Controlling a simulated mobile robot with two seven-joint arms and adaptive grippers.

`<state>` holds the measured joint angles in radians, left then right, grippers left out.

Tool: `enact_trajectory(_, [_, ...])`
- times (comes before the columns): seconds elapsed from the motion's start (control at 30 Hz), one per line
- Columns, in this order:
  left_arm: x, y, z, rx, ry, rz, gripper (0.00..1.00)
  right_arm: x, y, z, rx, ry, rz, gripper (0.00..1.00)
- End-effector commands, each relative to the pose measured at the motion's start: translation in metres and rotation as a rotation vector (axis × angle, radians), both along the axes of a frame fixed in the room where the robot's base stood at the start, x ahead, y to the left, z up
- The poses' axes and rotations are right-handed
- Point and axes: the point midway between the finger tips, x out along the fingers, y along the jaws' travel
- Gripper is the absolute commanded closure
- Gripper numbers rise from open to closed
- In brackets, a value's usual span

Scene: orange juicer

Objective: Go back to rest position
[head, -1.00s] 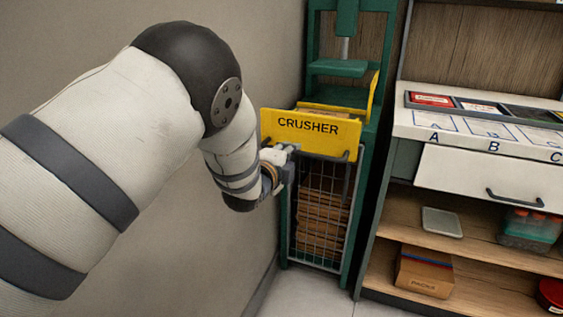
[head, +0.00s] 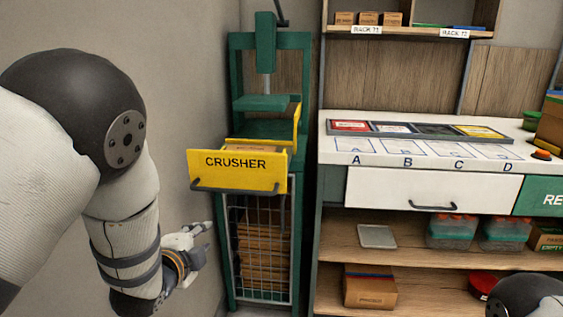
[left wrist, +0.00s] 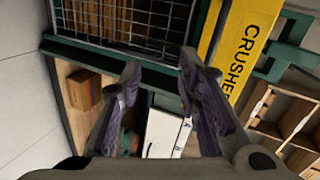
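My left gripper (head: 205,242) is below and to the left of the yellow CRUSHER front (head: 238,171) in the head view. In the left wrist view the two fingers (left wrist: 160,65) stand apart with nothing between them. The yellow front also shows there (left wrist: 243,45), upper right. Its dark handle (head: 240,189) is clear of my fingers. A brown box (head: 253,148) shows behind the yellow front. My right gripper is not in view; only a dark joint of my right arm shows at the bottom right.
The green crusher frame (head: 264,45) stands above a wire cage (head: 262,240) of stacked cardboard. To the right is a white counter (head: 335,150) with lettered squares, a white drawer (head: 433,187) and wooden shelves. A grey wall (head: 130,40) is close on the left.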

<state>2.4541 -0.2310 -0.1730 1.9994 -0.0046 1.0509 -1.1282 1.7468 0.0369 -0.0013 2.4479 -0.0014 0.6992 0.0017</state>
Motion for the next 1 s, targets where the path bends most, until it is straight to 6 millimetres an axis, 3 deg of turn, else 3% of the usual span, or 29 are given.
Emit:
enact_trajectory(0.03, [-0.027, 0.007, -0.035, -0.085, 0.106, 0.058, 0.69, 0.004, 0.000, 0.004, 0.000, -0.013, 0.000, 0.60])
enact_trajectory(0.1, [-0.074, 0.014, -0.087, -0.222, 0.268, 0.167, 0.69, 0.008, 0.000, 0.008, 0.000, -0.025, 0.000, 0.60])
enact_trajectory(0.17, [-0.120, 0.018, -0.126, -0.332, 0.401, 0.276, 0.69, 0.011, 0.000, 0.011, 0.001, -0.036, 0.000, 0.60])
enact_trajectory(0.27, [-0.207, 0.021, -0.178, -0.490, 0.618, 0.487, 0.69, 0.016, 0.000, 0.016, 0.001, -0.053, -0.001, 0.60])
enact_trajectory(0.3, [-0.244, 0.021, -0.193, -0.545, 0.701, 0.583, 0.69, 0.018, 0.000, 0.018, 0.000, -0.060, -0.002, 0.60])
enact_trajectory(0.4, [-0.338, 0.018, -0.217, -0.657, 0.887, 0.838, 0.69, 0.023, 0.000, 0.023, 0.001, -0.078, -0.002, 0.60])
enact_trajectory(0.5, [-0.418, 0.011, -0.222, -0.721, 1.025, 1.081, 0.69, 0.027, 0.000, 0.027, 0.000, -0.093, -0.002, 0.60])
enact_trajectory(0.6, [-0.472, 0.006, -0.218, -0.746, 1.108, 1.261, 0.69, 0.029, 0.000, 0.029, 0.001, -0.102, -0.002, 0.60])
enact_trajectory(0.73, [-0.503, 0.002, -0.213, -0.754, 1.151, 1.371, 0.69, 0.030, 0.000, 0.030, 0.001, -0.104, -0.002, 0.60])
enact_trajectory(1.0, [-0.505, 0.002, -0.213, -0.754, 1.153, 1.380, 0.69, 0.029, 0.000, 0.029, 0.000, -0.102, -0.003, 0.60])
